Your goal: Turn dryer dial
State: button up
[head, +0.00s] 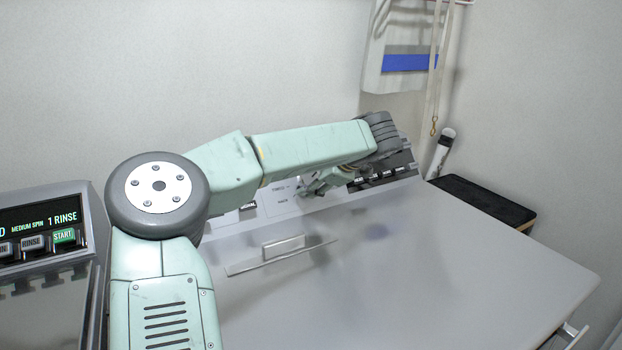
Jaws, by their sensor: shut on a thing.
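The dryer (450,260) is the wide grey machine at centre and right. Its sloped control panel (270,203) runs along the back, with small printed labels and a dark section of buttons (385,176) on the right. My gripper (312,190) is small in view, at the panel's middle under my forearm. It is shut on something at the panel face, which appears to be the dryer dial. The dial itself is hidden by the fingers and the arm, so its setting cannot be read.
A second machine (45,225) with a lit display and buttons stands at the left. A raised handle (283,250) lies on the dryer top. A black-topped box (480,205) and a white tube (441,152) are behind right. A bag (400,75) hangs on the wall.

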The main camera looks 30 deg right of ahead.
jog(key=m, duration=0.5)
jog(key=shift+s+f+m+t, duration=0.1)
jog(key=shift+f+m+t, duration=0.05)
jog(key=shift+m+t, duration=0.2)
jog(key=shift+a, duration=0.1)
dwell(0.4)
jog(key=o, duration=1.2)
jog(key=v, duration=1.2)
